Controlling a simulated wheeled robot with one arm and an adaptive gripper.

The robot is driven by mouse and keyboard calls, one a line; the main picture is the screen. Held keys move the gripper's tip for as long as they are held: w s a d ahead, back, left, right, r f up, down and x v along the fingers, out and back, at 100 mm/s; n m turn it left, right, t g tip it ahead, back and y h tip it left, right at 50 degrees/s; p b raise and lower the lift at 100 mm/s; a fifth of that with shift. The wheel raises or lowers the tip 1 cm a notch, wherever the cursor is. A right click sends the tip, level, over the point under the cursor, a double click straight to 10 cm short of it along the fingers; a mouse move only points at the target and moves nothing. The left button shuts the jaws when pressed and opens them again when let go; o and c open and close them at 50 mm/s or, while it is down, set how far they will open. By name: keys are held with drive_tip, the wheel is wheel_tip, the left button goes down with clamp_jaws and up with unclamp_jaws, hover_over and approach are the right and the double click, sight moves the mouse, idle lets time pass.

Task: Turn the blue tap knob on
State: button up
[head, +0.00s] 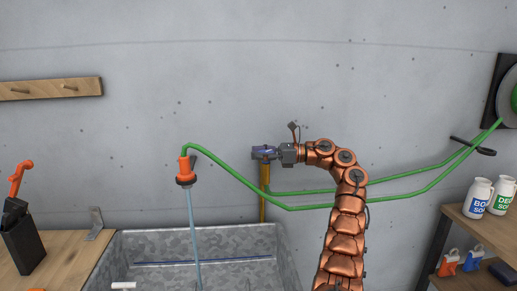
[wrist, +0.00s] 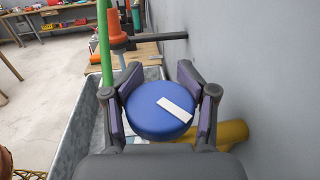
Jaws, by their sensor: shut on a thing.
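The blue tap knob (wrist: 150,122) is round, with a white bar marked across its face. In the wrist view the bar slants down to the right. My gripper (wrist: 158,100) has one finger on each side of the knob and is shut on it. A yellow tap body (wrist: 232,133) shows behind the knob. In the head view the gripper (head: 271,153) reaches from the right to the knob, which is mostly hidden by the fingers. The yellow pipe (head: 263,190) runs down the wall below it.
A green hose (head: 235,172) leads to an orange nozzle (head: 185,168). A thin pale-blue stream (head: 194,235) runs from the nozzle into the metal trough (head: 255,237). A wooden bench (head: 60,245) stands left; shelves with white bottles (head: 477,196) stand right.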

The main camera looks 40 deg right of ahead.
drive_tip(key=shift+s+r+n+g+y+p, duration=0.2)
drive_tip(key=shift+n+g+y+p, duration=0.25)
drive_tip(key=shift+p, duration=2)
drive_tip(key=shift+f+n+g+y+p, duration=0.15)
drive_tip(key=shift+n+g+y+p, duration=0.2)
drive_tip(key=shift+p, duration=1.4)
drive_tip(key=o, duration=1)
drive_tip(key=shift+s, duration=0.15)
drive_tip(key=shift+c, duration=0.2)
